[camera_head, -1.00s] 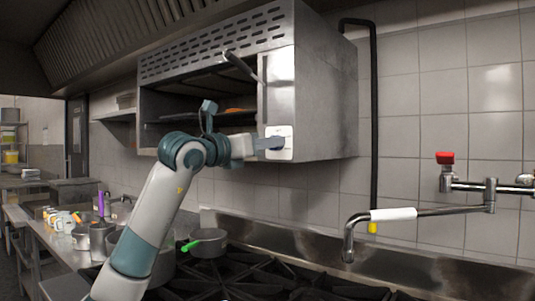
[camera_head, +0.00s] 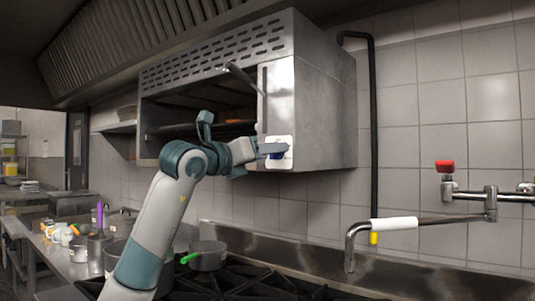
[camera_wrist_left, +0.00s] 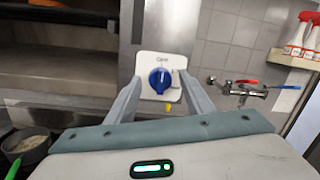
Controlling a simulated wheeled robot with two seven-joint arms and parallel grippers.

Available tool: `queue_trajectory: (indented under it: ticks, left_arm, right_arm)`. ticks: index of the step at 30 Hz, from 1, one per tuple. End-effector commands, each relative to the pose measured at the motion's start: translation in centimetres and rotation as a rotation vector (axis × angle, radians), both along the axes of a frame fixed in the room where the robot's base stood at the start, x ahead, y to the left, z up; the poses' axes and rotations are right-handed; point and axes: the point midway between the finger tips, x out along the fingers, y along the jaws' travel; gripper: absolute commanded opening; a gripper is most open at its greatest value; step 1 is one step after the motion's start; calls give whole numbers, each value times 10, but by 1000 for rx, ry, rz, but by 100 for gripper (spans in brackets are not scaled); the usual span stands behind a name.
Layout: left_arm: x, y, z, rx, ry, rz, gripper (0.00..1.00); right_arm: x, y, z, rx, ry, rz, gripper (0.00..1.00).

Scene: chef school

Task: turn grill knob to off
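The grill (camera_head: 308,100) is a steel, open-fronted unit on the tiled wall. A white plate (camera_head: 285,160) at its lower right front carries a blue knob (camera_head: 275,156), partly hidden by my left gripper (camera_head: 273,148) in the head view. In the left wrist view the round blue knob (camera_wrist_left: 159,80) faces me on its white plate (camera_wrist_left: 178,63), its light pointer roughly upright. My left gripper (camera_wrist_left: 161,83) is open, with one finger on each side of the knob. Visible gaps remain between fingers and knob; contact depth cannot be told. My right gripper is not in view.
A stove (camera_head: 255,284) with a green-handled pan (camera_head: 208,256) lies below. A jointed pot-filler tap (camera_head: 425,222) sticks out from the wall at right. A side counter with utensils and pots is at left. The space in front of the grill's right side is clear.

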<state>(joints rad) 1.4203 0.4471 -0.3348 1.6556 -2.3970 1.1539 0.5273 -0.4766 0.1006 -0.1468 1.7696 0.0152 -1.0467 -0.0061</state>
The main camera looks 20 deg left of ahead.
Motion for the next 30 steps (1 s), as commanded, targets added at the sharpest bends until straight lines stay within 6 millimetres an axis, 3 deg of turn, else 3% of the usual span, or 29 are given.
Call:
queue_trajectory:
  ticks: [16, 23, 30]
  left_arm:
    - [-11, 5, -2, 1, -1, 1, 48]
    - [-42, 19, -6, 2, -4, 2, 48]
    - [-86, 38, -11, 3, -3, 3, 48]
  right_arm:
    - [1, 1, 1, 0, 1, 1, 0]
    - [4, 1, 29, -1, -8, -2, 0]
    - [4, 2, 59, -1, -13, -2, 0]
